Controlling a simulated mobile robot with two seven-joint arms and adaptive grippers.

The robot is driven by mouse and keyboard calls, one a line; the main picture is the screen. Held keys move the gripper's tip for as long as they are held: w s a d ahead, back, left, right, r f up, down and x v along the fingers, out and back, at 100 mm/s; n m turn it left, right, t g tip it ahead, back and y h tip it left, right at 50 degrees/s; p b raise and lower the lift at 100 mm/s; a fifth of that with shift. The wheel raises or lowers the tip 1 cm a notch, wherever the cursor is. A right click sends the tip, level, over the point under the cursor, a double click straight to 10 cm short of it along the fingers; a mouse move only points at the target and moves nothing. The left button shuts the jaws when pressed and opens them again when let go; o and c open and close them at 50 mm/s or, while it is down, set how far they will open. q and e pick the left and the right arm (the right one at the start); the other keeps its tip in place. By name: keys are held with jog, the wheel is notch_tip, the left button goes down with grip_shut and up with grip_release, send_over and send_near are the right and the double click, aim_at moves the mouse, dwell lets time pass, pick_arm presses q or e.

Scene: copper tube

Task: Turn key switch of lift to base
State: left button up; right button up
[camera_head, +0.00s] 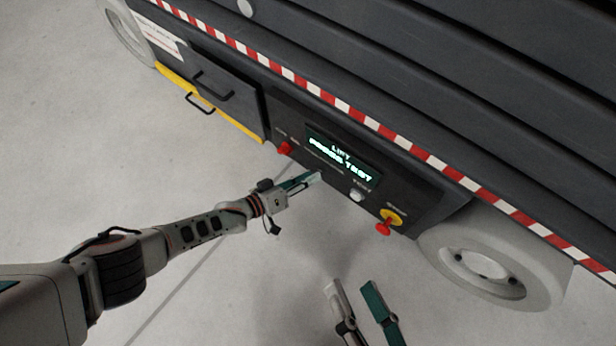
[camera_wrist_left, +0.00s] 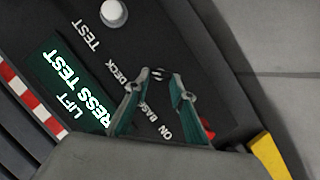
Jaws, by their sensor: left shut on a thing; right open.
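The lift's dark control panel (camera_head: 412,200) carries a lit display (camera_head: 342,157) reading "LIFT PRESS TEST". My left gripper (camera_head: 317,176) is at the panel below the display. In the left wrist view its fingertips (camera_wrist_left: 160,76) are closed on the small key switch (camera_wrist_left: 158,73), beside the labels "DECK", "BASE" and "ON".
A white test button (camera_head: 357,196) and a red stop button (camera_head: 384,228) on yellow lie right of my left gripper. A red knob (camera_head: 285,148) is at its upper left. A grey wheel (camera_head: 490,265) stands at right. The floor (camera_head: 240,110) is clear.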

pick_arm(q)
jog(key=shift+f+n, duration=0.15)
jog(key=shift+n, duration=0.15)
dwell(0.4)
jog(key=o, duration=1.1)
jog(key=shift+a, duration=0.15)
jog(key=v, duration=1.2)
